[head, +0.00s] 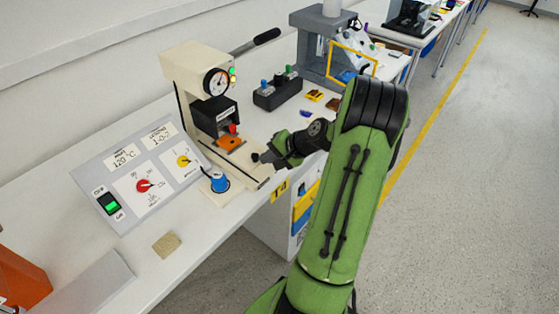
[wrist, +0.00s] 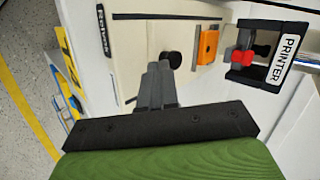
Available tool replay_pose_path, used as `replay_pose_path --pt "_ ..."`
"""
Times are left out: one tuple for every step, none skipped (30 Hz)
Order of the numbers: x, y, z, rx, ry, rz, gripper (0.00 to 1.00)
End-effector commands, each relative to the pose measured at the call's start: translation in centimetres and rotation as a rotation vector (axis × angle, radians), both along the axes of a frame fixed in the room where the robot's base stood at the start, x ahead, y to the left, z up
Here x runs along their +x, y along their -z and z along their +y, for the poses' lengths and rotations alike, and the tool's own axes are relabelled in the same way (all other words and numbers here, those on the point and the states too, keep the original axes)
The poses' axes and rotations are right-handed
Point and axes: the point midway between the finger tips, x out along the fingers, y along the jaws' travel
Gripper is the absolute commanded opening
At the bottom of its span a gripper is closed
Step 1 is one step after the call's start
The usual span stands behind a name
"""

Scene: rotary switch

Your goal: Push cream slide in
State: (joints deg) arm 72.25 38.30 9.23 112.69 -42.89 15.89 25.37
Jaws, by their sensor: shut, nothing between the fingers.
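The cream slide (head: 243,157) sticks out from the foot of the cream press (head: 188,75) in the head view. It bears an orange block (head: 229,142). In the wrist view the slide (wrist: 145,40) carries a round black knob (wrist: 173,60) at its outer part, and the orange block (wrist: 208,45) lies to the right of it. My gripper (head: 262,159) is at the outer end of the slide. In the wrist view its shut, empty fingertips (wrist: 158,66) are right beside the knob. I cannot tell whether they touch it.
A black head labelled PRINTER (wrist: 268,56) with a red part stands beyond the orange block. A control panel (head: 145,178) and a blue knob (head: 219,181) are left of the slide. A black switch box (head: 278,92) stands behind. The front tabletop is mostly clear.

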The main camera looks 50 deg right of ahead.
Motion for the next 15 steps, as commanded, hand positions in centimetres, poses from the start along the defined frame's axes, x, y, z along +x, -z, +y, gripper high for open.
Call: replay_pose_path --pt "0.1 0.0 0.0 -0.001 0.001 0.000 0.00" --pt "0.2 0.0 0.0 -0.001 0.001 0.001 0.00" --pt "0.2 0.0 0.0 -0.001 0.001 0.001 0.00" --pt "0.2 0.0 0.0 -0.001 0.001 0.001 0.00" --pt "0.2 0.0 0.0 -0.001 0.001 0.001 0.00" --pt "0.2 -0.1 0.0 -0.001 0.001 0.001 0.00" --pt "0.2 -0.1 0.0 -0.001 0.001 0.001 0.00" --pt "0.2 -0.1 0.0 -0.001 0.001 0.001 0.00" --pt "0.2 -0.1 0.0 -0.001 -0.001 0.000 0.00" --pt "0.4 -0.1 0.1 0.000 -0.001 0.000 0.00" --pt "0.7 -0.2 0.1 -0.001 -0.003 0.000 0.00" --pt "1.3 -0.2 0.1 -0.001 -0.005 0.001 0.00" --pt "1.8 -0.3 0.2 0.000 -0.006 0.001 0.00" --pt "2.4 -0.3 0.2 0.000 -0.006 0.000 0.00" --pt "3.2 -0.3 0.2 -0.001 -0.006 0.000 0.00"
